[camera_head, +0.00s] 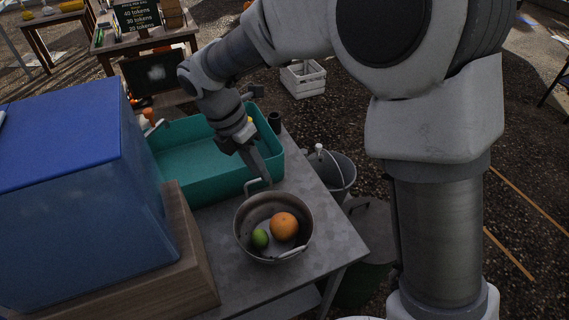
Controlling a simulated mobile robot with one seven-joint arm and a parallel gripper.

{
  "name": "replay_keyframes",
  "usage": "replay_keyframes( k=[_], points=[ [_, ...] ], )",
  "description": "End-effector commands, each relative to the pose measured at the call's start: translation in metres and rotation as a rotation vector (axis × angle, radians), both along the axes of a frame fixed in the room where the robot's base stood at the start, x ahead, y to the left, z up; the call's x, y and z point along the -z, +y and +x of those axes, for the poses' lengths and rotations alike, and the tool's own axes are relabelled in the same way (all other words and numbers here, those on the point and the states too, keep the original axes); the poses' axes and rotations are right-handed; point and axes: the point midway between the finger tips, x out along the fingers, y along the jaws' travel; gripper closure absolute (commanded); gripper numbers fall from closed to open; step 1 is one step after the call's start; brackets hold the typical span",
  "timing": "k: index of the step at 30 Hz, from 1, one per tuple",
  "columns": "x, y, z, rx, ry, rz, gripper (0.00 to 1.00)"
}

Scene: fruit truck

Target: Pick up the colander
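The colander (243,239) is a round grey metal bowl with a handle at its back and one at its front. It stands upright near the front of the grey table. An orange (284,226) and a green lime (260,238) lie in it. My gripper (259,181) points down at the colander's back handle, just behind the rim. The fingertips are small and dark here, so I cannot tell whether they touch or close on the handle.
A teal bin (195,165) stands behind the colander on the table (222,272). A blue box (80,200) on a wooden crate (195,262) is at the left. A bucket (340,172) and white crate (303,79) stand beyond the table. Bare table lies right of the colander.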

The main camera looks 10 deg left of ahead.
Motion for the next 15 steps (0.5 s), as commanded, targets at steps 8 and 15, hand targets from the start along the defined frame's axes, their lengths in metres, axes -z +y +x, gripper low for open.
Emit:
replay_keyframes(
  k=[8,15],
  points=[
    [0.055,0.057,-0.013,-0.399,0.182,-0.059,0.74],
    [0.077,0.071,-0.018,-0.505,0.232,-0.072,0.74]
  ],
)
